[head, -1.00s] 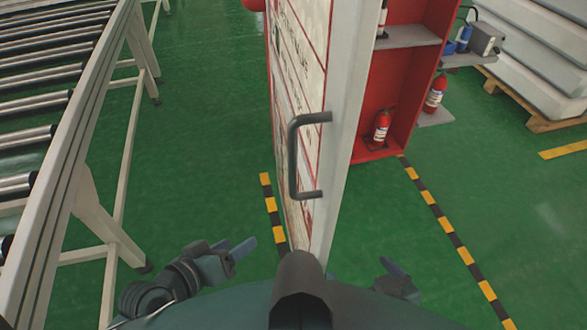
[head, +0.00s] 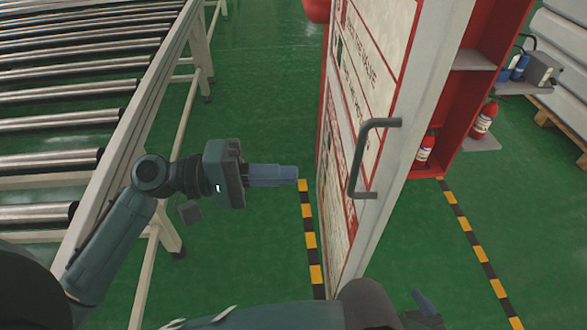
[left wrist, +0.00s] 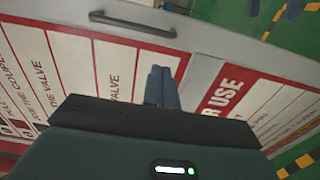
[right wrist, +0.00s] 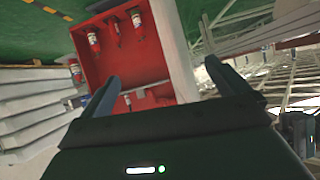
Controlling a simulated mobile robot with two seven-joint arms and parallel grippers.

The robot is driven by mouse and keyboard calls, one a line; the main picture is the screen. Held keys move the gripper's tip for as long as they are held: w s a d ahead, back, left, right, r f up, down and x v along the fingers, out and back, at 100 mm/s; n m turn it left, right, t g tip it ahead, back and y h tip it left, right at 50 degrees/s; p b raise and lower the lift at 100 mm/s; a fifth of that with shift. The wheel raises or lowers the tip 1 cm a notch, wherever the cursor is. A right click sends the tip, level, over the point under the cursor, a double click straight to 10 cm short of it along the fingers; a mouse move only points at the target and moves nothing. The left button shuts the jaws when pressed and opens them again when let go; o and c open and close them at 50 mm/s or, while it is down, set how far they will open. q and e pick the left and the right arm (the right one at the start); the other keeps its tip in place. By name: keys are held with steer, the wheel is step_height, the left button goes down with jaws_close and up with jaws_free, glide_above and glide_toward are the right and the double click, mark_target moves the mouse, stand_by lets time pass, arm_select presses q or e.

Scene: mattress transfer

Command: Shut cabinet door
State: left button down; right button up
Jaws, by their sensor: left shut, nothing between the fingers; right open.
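The cabinet door (head: 372,130) stands open in the head view, its red-and-white printed face toward the left. Its dark bar handle (head: 360,160) is on the edge side. The red cabinet (head: 470,105) is behind it to the right, its inside showing; it also shows in the right wrist view (right wrist: 130,65). My left gripper (head: 296,174) is shut and empty, pointing right at the door's printed face. In the left wrist view the fingers (left wrist: 162,85) are in front of the printed panel, with the handle (left wrist: 132,23) beyond; contact cannot be told. My right gripper (right wrist: 108,90) is open and empty.
A roller conveyor (head: 80,115) runs along the left. Fire extinguishers (head: 424,150) stand at the cabinet, another (head: 484,120) beside it. White stacked slabs (head: 565,50) lie on a pallet at the right. Green floor with yellow-black tape (head: 310,240) is clear between conveyor and door.

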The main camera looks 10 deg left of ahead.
arm_select(q)
steer(key=p, duration=0.3)
glide_toward(375, 173)
steer(key=x, duration=0.5)
steer(key=shift+d, duration=0.15)
steer(key=shift+x, duration=0.8)
steer(key=shift+f, duration=0.1)
steer(key=shift+w, duration=0.1)
